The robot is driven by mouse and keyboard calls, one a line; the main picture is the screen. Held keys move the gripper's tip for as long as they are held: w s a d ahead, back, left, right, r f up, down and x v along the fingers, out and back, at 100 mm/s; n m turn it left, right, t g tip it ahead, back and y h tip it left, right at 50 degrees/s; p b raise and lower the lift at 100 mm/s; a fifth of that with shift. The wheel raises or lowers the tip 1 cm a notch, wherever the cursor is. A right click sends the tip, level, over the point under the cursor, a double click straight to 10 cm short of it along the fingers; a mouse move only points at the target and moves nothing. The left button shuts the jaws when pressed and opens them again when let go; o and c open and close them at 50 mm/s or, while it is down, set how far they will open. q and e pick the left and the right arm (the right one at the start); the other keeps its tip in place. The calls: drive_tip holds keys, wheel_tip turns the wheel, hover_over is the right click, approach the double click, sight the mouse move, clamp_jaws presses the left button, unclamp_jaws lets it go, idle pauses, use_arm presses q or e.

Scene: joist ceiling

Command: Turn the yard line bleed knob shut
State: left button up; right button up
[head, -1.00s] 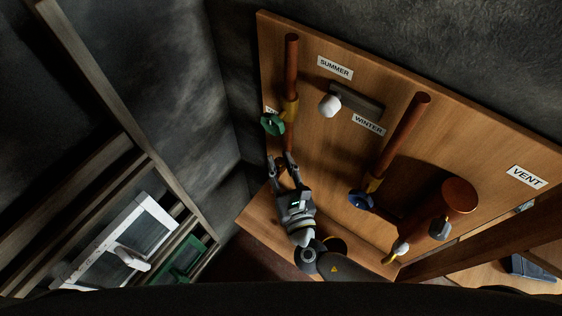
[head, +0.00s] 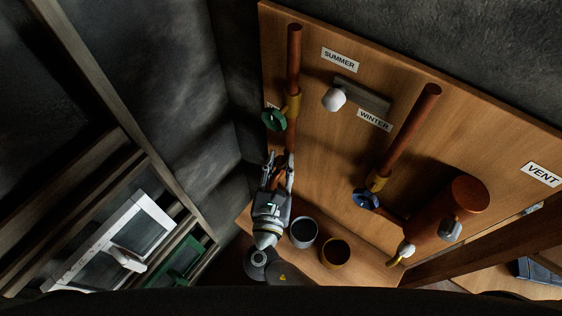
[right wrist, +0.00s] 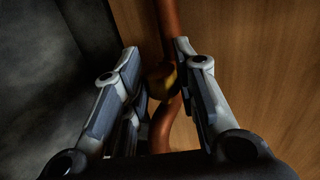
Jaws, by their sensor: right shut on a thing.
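The left copper pipe (head: 294,60) runs down the wooden board, with a green handwheel valve (head: 273,120) on it. A small brass-coloured knob (right wrist: 162,80) on a pipe shows between my fingers in the right wrist view; I take it as the bleed knob. My right gripper (head: 280,160) is at the pipe below the green handwheel, shut on this knob. It also shows in the right wrist view (right wrist: 157,62). In the head view the fingers mostly hide the knob. My left gripper is not in view.
A blue handwheel (head: 365,200) sits on the right pipe. A white-knobbed lever (head: 334,99) is between SUMMER and WINTER labels. A grey cup (head: 303,232) and a yellow-rimmed cup (head: 335,254) stand on the ledge. A dark wall (head: 190,90) lies close at left.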

drive_tip(key=shift+s+a+f+m+h, duration=0.15)
drive_tip(key=shift+s+f+m+h, duration=0.15)
drive_tip(key=shift+h, duration=0.2)
drive_tip(key=o, duration=0.8)
drive_tip(key=shift+o, duration=1.1)
drive_tip(key=shift+a+r, duration=0.25)
